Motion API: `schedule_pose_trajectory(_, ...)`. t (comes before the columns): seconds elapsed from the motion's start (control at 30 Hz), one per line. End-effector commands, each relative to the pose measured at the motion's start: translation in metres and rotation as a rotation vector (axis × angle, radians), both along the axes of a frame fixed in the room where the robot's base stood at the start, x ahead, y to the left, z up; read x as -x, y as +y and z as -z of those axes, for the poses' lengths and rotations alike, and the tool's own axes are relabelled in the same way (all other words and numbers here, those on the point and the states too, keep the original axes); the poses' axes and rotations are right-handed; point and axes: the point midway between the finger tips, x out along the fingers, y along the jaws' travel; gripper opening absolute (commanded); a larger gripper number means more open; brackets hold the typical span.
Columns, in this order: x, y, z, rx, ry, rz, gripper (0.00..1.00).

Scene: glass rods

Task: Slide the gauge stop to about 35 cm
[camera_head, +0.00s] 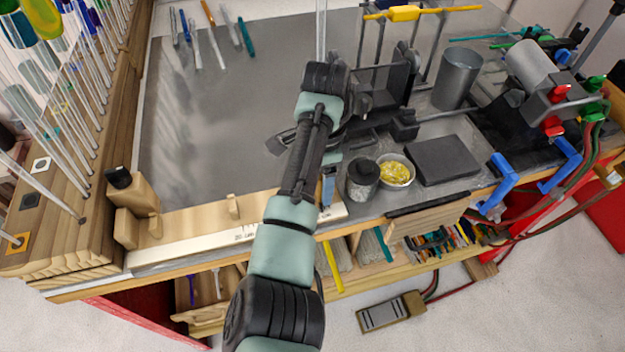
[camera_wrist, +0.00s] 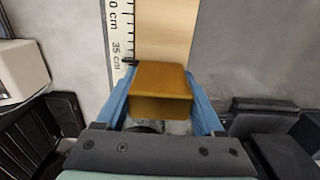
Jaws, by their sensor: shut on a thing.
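The gauge stop (camera_wrist: 160,82) is a golden-brown block on the pale wooden gauge strip (camera_wrist: 165,30) in the wrist view. My gripper (camera_wrist: 160,92) has its blue fingers shut on both sides of it. A white scale (camera_wrist: 117,22) runs along the strip's left side with black ticks. A small dark pointer at the stop's upper left lies beside the lower part of the "35 cm" label. In the head view my gripper (camera_head: 328,188) is at the bench's front edge, over the right part of the scale (camera_head: 190,246). My arm hides the stop there.
A dark jar (camera_head: 362,178), a bowl of yellow bits (camera_head: 396,172) and a dark block (camera_head: 443,160) stand just right of my gripper. A small wooden peg (camera_head: 233,207) stands left along the strip. The grey bench top (camera_head: 200,130) behind is mostly clear.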

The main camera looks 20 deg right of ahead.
Motion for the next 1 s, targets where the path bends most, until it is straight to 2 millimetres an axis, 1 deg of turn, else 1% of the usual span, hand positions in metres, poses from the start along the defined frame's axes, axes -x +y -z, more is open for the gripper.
schedule_pose_trajectory(0.1, 0.000, 0.000, -0.001, 0.002, 0.001, 0.002, 0.00)
schedule_pose_trajectory(0.13, 0.000, 0.000, -0.001, 0.002, 0.001, 0.002, 0.75)
schedule_pose_trajectory(0.27, 0.000, 0.001, -0.001, 0.002, 0.000, 0.001, 0.99)
schedule_pose_trajectory(0.3, 0.000, 0.001, -0.001, 0.002, 0.000, 0.001, 1.00)
schedule_pose_trajectory(0.53, -0.001, 0.001, -0.002, 0.001, -0.001, 0.001, 1.00)
schedule_pose_trajectory(0.67, -0.001, 0.001, -0.012, 0.003, -0.003, 0.001, 1.00)
schedule_pose_trajectory(0.77, -0.002, 0.000, -0.030, 0.003, -0.006, 0.002, 1.00)
schedule_pose_trajectory(0.87, -0.002, 0.001, -0.052, 0.003, -0.007, 0.002, 1.00)
schedule_pose_trajectory(0.9, -0.002, 0.001, -0.067, 0.001, -0.006, 0.000, 1.00)
schedule_pose_trajectory(0.97, -0.002, 0.001, -0.081, 0.000, -0.006, 0.002, 1.00)
schedule_pose_trajectory(1.0, -0.001, 0.002, -0.092, 0.000, -0.005, 0.002, 1.00)
